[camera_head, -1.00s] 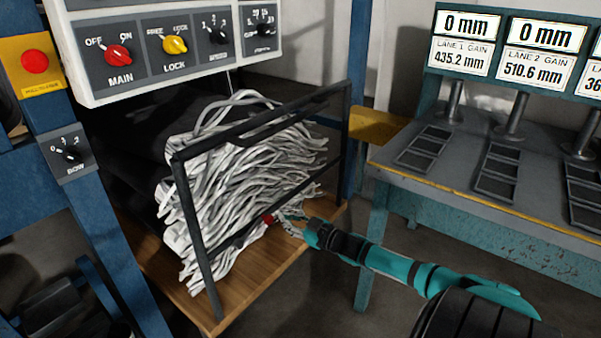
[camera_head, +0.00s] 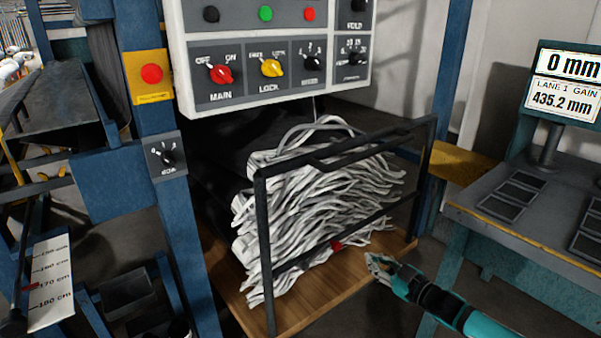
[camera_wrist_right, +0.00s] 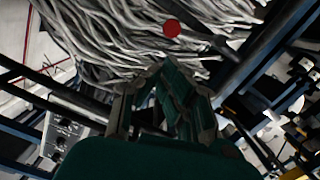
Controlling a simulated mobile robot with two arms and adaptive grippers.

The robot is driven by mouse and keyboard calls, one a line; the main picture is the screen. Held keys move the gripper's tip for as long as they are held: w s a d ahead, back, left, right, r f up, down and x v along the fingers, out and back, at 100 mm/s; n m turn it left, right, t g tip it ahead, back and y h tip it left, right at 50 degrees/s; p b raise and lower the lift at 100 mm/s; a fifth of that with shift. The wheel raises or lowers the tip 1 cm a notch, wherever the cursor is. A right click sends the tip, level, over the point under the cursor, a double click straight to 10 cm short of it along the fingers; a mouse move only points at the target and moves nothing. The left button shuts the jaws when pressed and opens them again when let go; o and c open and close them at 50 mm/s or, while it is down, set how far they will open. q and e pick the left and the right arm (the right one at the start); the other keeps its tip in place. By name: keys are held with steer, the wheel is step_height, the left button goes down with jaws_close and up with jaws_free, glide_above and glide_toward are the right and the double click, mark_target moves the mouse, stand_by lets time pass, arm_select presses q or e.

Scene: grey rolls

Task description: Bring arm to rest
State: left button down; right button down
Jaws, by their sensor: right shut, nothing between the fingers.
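My right gripper (camera_head: 376,264) is at the lower right of the head view, with its teal arm coming in from the bottom right. It is shut and empty, just in front of the black frame around the pile of grey strands (camera_head: 320,200). A small red round piece (camera_head: 336,245) shows at the lower part of the pile. In the right wrist view the gripper (camera_wrist_right: 168,72) points toward the strands (camera_wrist_right: 110,35), and the red piece (camera_wrist_right: 172,28) lies beyond its fingertips. My left gripper is not in view.
The black metal frame (camera_head: 262,225) stands at the front of a wooden board (camera_head: 355,282). A control panel (camera_head: 268,68) hangs above. A grey bench (camera_head: 490,215) with a yellow edge is on the right. A blue post (camera_head: 190,230) with a red button stands left. Bare floor shows below the bench.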

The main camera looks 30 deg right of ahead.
steer(key=shift+f, duration=0.1)
